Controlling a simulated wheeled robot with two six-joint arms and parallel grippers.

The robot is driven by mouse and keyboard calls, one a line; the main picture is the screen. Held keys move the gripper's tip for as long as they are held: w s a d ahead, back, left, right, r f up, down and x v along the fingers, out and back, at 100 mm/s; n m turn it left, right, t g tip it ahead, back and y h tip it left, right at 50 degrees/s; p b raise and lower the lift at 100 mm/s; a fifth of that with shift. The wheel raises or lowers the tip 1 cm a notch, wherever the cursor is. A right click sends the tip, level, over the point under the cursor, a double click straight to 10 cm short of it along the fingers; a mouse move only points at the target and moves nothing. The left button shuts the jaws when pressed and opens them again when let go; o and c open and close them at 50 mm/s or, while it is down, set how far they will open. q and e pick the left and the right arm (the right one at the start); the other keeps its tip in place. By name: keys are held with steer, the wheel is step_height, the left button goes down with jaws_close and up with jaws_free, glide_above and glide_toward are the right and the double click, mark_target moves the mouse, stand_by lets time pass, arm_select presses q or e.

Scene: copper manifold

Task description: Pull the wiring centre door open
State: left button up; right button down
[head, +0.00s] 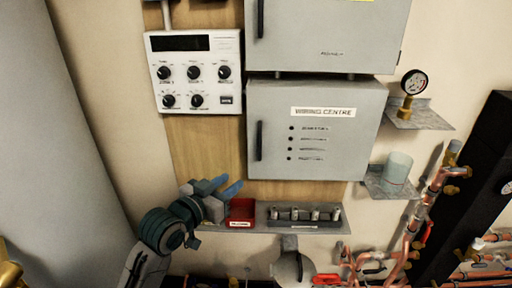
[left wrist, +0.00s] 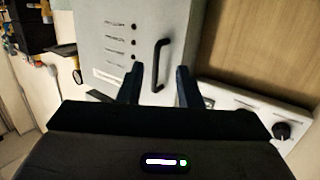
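The wiring centre (head: 345,150) is a grey box on the wall in the head view, and its door looks shut. Its black vertical handle (head: 259,140) is on the door's left side. My left gripper (head: 222,187) is open, with blue fingers, below and a little left of the handle. In the left wrist view the handle (left wrist: 160,65) shows ahead, between the two fingertips (left wrist: 160,82) in the picture; it looks apart from them and nothing is held. The door face (left wrist: 112,60) fills the upper middle there. My right gripper is not in view.
A white control panel (head: 196,98) with knobs hangs left of the box. A grey cabinet (head: 325,35) is just above. Below is a shelf (head: 255,215) with a red tray (head: 240,213) close to my left gripper. A gauge (head: 413,83) and copper pipes (head: 415,220) are at right.

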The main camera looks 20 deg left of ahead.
arm_select(q)
step_height(320, 180, up, 4)
steer(key=w+t+h, duration=0.1)
steer(key=p, duration=0.2)
glide_toward(256, 146)
steer(key=w+d+r, duration=0.3)
steer(key=w+d, duration=0.1)
steer(key=shift+w+d+p, duration=0.3)
steer(key=shift+w, duration=0.15)
jaws_close()
